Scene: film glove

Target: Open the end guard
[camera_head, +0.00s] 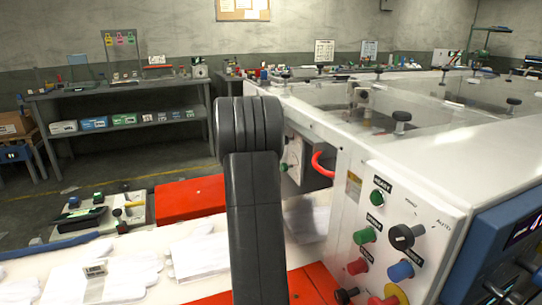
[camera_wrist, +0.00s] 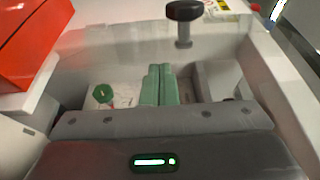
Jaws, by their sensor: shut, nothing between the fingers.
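My gripper (camera_wrist: 160,72) shows in the wrist view with its two green fingers side by side, shut and empty. In the head view my dark arm hides it. A black knob (camera_wrist: 183,22) on a short post stands beyond the fingertips, apart from them, on what looks like a clear panel. In the head view, the white machine (camera_head: 325,125) has clear covers with black knobs (camera_head: 401,118) on top. A red curved handle (camera_head: 321,163) is on its near end, right of my arm. I cannot tell for certain which panel is the end guard.
A control panel with a green button (camera_head: 377,196) and a black selector (camera_head: 402,236) faces me at right. A red block (camera_head: 190,198) is left of my arm. A grey bench (camera_head: 120,95) stands behind, with open floor before it.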

